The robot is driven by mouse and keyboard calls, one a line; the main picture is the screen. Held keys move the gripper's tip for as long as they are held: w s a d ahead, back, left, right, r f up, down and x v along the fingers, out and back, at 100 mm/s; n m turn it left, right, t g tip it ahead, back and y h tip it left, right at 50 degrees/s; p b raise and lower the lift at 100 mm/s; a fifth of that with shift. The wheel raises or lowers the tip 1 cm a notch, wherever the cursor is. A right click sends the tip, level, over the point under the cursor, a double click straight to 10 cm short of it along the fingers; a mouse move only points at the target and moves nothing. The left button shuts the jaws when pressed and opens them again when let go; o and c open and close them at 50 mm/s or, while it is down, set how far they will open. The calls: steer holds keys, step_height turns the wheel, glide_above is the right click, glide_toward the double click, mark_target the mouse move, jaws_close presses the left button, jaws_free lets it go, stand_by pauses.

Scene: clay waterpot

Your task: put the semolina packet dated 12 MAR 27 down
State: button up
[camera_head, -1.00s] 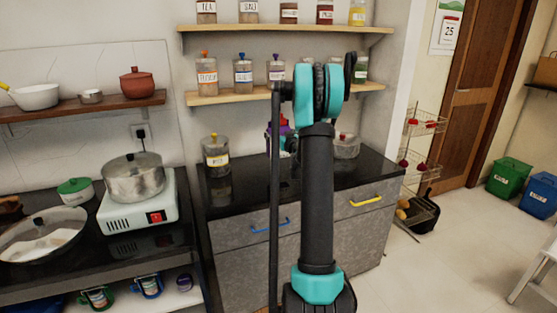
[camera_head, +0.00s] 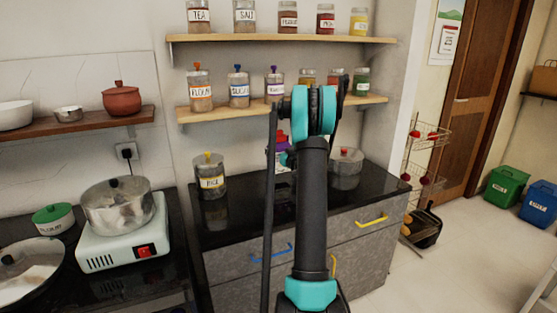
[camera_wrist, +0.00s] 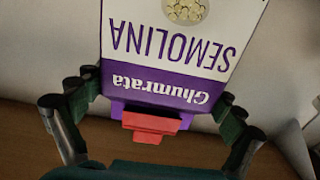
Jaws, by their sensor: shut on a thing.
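The semolina packet (camera_wrist: 170,45) is white and purple, with "SEMOLINA" and "Ghumrata" upside down in the wrist view. My gripper (camera_wrist: 155,102) is shut on it, with a finger at each side of its purple end. A red piece (camera_wrist: 150,123) sticks out from that end toward my palm. No date shows on the visible face. In the head view a small purple and red part of the packet (camera_head: 282,143) shows beside my arm, above the back of the black counter.
The black counter (camera_head: 235,225) carries a rice jar (camera_head: 210,178) on the left and a glass pot (camera_head: 346,165) on the right. Two wooden shelves above hold labelled jars. A stove (camera_head: 125,240) with a steel pot stands at left. Bare counter shows between the jar and my arm.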

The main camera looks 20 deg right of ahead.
steer(key=shift+f, duration=2)
steer(key=shift+f, duration=0.1)
steer(key=o, duration=1.3)
steer(key=shift+c, duration=0.2)
